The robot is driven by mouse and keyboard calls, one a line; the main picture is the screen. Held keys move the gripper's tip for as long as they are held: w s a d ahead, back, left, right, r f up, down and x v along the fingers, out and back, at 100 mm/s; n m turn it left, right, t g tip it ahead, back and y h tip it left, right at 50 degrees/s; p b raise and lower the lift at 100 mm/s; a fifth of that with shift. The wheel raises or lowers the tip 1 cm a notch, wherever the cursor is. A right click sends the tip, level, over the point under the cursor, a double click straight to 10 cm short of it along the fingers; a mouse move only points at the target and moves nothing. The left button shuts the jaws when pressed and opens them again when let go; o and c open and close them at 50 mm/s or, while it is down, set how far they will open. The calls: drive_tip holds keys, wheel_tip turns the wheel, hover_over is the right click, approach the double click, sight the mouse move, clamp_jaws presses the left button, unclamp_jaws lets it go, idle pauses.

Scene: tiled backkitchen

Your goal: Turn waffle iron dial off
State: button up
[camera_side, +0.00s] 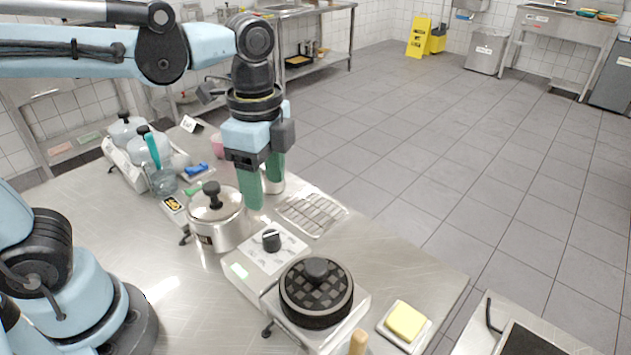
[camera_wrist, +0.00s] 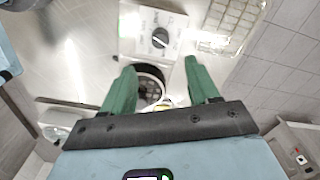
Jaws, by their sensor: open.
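The waffle iron (camera_side: 316,292) has a round dark patterned lid with a black knob and sits on the steel counter. Its dial (camera_side: 271,240) is a black knob with a pale mark on a white panel behind the lid; its setting is too small to read. My gripper (camera_side: 265,190) has green fingers, open and empty, pointing down above the counter near the pot, apart from the dial. In the wrist view, the dial (camera_wrist: 160,38) appears above the open fingertips (camera_wrist: 160,65), and the waffle iron (camera_wrist: 150,84) shows partly between the fingers.
A lidded steel pot (camera_side: 217,218) stands close left of my fingers. A wire rack (camera_side: 311,213) lies behind the dial panel.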

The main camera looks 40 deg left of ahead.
sight(271, 234)
drive_tip(key=shift+f, duration=5.5)
drive_tip(key=shift+c, duration=0.4)
drive_tip(key=c, duration=1)
